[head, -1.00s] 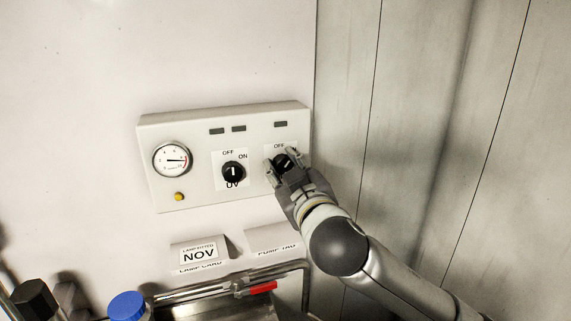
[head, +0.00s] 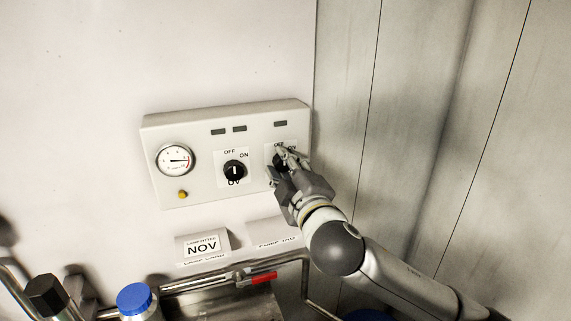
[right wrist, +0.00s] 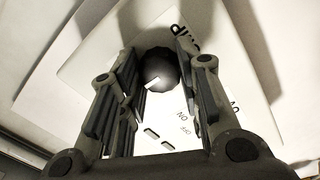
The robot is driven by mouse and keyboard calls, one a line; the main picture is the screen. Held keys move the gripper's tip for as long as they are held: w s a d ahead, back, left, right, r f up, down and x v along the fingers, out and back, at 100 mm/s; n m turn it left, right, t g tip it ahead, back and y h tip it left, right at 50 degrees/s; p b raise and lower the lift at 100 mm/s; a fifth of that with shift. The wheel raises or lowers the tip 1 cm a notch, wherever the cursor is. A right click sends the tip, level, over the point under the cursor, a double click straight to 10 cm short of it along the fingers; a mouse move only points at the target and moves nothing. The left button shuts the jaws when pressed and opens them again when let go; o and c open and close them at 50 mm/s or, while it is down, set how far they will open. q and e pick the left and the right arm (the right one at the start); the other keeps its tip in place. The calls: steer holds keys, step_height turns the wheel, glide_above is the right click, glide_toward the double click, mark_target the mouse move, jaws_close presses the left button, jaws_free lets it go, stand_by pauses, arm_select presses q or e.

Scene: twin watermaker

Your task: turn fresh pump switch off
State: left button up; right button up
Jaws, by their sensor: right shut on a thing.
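The fresh pump switch is a black round knob with a white mark (right wrist: 158,68), at the right end of the pale control panel (head: 205,195). It is partly hidden in the head view (head: 281,163). Its mark seems to point roughly up the panel, near the OFF word. My right gripper (head: 281,164) is shut on the knob, one finger on each side; its fingers also frame the knob in the right wrist view (right wrist: 155,75). The fingers cover part of the switch's labels. My left gripper is not in view.
Left of the pump switch is the UV knob (head: 235,170), then a yellow button (head: 183,195) and a gauge (head: 175,160). Below are a NOV card (head: 202,246), a second card (head: 276,240), a red-handled part (head: 263,278) and a blue-capped container (head: 134,298). A panelled wall (head: 440,130) stands at right.

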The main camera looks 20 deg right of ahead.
stand_by(0.4)
steer(key=o, duration=1.1)
steer(key=shift+c, duration=0.2)
steer(key=s, duration=0.7)
steer(key=shift+s, duration=0.25)
steer(key=shift+f, duration=0.15)
